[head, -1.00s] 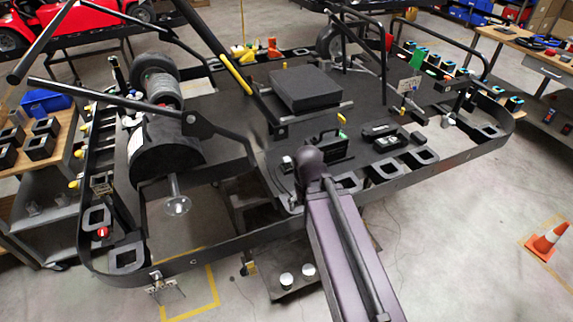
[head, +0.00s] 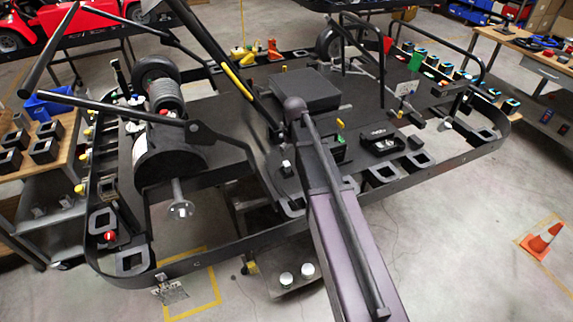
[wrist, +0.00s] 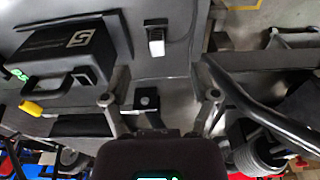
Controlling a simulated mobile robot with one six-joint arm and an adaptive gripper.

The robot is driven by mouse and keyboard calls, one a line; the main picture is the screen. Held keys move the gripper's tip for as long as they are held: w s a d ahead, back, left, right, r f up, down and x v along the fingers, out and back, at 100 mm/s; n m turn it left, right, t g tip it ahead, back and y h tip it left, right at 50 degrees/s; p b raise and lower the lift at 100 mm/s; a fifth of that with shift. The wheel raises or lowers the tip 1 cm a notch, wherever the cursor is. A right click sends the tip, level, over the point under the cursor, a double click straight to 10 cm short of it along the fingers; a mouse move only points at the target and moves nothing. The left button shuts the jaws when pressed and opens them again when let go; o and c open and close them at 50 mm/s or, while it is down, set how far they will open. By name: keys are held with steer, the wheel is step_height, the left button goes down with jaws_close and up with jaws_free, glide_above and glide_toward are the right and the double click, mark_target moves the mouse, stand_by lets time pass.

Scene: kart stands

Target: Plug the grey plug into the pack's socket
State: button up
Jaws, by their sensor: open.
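The pack, a black case with a handle and a pale logo, shows at the left of the wrist view (wrist: 65,55). In the head view the pack (head: 339,154) is partly hidden behind my arm. A pale grey block with a dark end, seemingly the grey plug (wrist: 155,40), is at the upper middle of the wrist view. A small pale piece, perhaps the same plug (head: 286,165), shows left of my arm in the head view. My gripper (wrist: 160,99) is open, its fingers apart and nothing seen held; the plug appears beyond the fingertips. I cannot make out the socket.
A dark block with a round hole (wrist: 147,98) shows between the fingers. A yellow-ended piece (wrist: 31,108) lies by the pack. Dark kart tubes (wrist: 250,100) cross the right. A black box (head: 303,88) and a black case (head: 383,139) stand on the kart floor.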

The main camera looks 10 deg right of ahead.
steer(key=w, duration=0.2)
steer(key=w+r, duration=0.1)
steer(key=w, duration=0.1)
steer(key=shift+w+d, duration=0.1)
steer(key=shift+w, duration=0.1)
steer(key=shift+f, duration=0.1)
steer(key=b, duration=0.8)
glide_above(287, 163)
steer(key=s, duration=0.1)
step_height(287, 163, down, 8)
steer(key=shift+d+f, duration=0.1)
steer(key=shift+d, duration=0.05)
steer(key=shift+f, duration=0.15)
steer(key=shift+f, duration=0.1)
steer(key=f+b, duration=0.5)
steer(key=shift+w+a, duration=0.25)
steer(key=shift+w, duration=0.15)
steer(key=shift+r, duration=0.1)
stand_by(0.4)
